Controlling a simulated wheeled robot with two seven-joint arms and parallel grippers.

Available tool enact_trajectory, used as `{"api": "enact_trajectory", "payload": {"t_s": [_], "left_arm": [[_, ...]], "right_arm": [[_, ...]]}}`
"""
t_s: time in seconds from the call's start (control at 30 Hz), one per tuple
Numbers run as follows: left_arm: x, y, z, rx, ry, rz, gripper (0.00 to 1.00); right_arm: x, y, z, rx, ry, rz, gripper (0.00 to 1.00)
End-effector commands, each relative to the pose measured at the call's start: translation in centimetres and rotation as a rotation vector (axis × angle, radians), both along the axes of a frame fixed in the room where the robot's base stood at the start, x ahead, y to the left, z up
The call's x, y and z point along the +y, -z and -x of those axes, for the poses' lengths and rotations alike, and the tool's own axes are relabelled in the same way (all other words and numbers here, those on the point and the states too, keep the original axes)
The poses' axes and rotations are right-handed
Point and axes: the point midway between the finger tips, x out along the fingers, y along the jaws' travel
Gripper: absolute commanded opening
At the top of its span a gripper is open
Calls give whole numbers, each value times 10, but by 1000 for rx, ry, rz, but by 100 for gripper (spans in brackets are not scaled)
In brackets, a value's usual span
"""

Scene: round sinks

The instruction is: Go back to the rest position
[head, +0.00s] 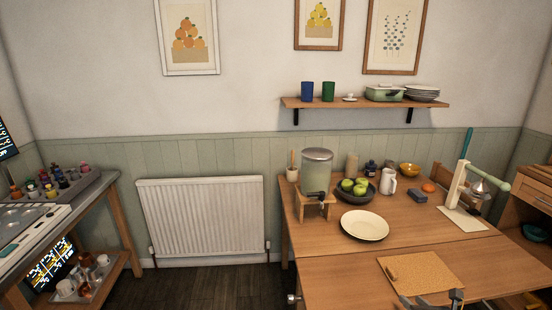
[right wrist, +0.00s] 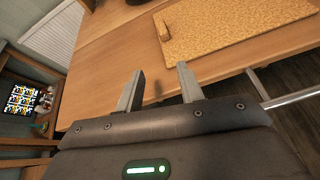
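My right gripper (head: 431,301) shows at the bottom edge of the head view, at the near side of the wooden table (head: 340,275). In the right wrist view its two fingers (right wrist: 159,85) stand apart with nothing between them, so it is open and empty. The cork board (head: 425,271) lies on the table just beyond it, with a small brown block on its left part. The board also shows in the right wrist view (right wrist: 235,28). My left gripper does not show clearly in either view.
On the table are a cream plate (head: 365,225), a drink dispenser (head: 317,170) on a wooden stand, a bowl of green apples (head: 352,190), a white jug (head: 388,182) and a press (head: 462,190). A white radiator (head: 203,215) and bare floor (head: 210,287) are left of it.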

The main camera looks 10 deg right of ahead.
Motion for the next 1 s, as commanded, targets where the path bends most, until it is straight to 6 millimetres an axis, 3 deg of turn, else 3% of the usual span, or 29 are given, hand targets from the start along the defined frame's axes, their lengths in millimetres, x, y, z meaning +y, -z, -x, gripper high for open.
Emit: {"api": "enact_trajectory", "payload": {"t_s": [0.2, 0.4, 0.7, 0.97, 1.0], "left_arm": [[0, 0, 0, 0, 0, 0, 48], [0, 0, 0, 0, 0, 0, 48], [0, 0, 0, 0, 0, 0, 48], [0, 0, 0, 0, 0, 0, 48], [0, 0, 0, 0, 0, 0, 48]], "right_arm": [[76, 55, 75, 173, 451, -692, 38], [135, 77, 157, 284, 1039, -1283, 38], [177, 77, 230, 277, 1646, -1678, 38], [200, 68, 278, 195, 2079, -1852, 38], [201, 75, 279, 184, 2113, -1855, 38]]}}
